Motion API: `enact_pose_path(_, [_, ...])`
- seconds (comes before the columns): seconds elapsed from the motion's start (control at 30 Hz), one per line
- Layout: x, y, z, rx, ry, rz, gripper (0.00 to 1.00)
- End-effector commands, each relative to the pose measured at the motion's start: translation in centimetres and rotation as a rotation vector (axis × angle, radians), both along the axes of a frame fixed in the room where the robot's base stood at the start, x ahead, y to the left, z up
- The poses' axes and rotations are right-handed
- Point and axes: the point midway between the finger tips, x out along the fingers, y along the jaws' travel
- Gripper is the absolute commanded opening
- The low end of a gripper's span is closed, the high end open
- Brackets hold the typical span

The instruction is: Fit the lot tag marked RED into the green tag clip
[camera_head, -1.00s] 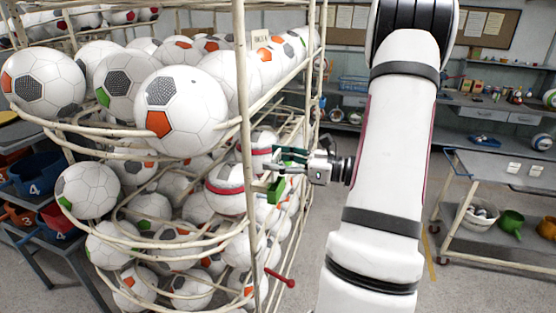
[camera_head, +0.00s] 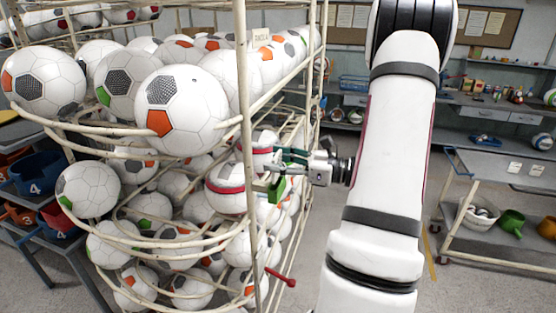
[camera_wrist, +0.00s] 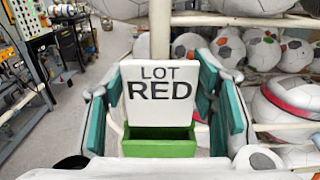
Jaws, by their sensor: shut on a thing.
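The white lot tag marked LOT RED (camera_wrist: 160,92) stands upright in the wrist view, facing the camera. My gripper (camera_wrist: 162,105) is shut on it, with a teal pad at each side edge. The green tag clip (camera_wrist: 158,142) is directly below the tag, and the tag's lower edge meets the clip's top in the picture. I cannot tell how deep the tag sits in it. In the head view my gripper (camera_head: 290,160) is beside the rack post, just above the green clip (camera_head: 279,188); the tag is mostly hidden there.
The wire ball rack (camera_head: 247,130), full of footballs, stands close to the left of my gripper. A grey cart (camera_head: 500,172) with two white cards (camera_head: 514,167) stands at the right. Floor between them is clear.

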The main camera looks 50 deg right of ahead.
Motion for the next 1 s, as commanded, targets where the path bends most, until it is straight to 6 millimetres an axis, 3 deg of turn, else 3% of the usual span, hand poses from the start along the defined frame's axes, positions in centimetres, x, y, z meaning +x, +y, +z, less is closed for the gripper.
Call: enact_pose_path(1.0, [0.0,0.0,-2.4,0.001,0.0,0.0,0.31])
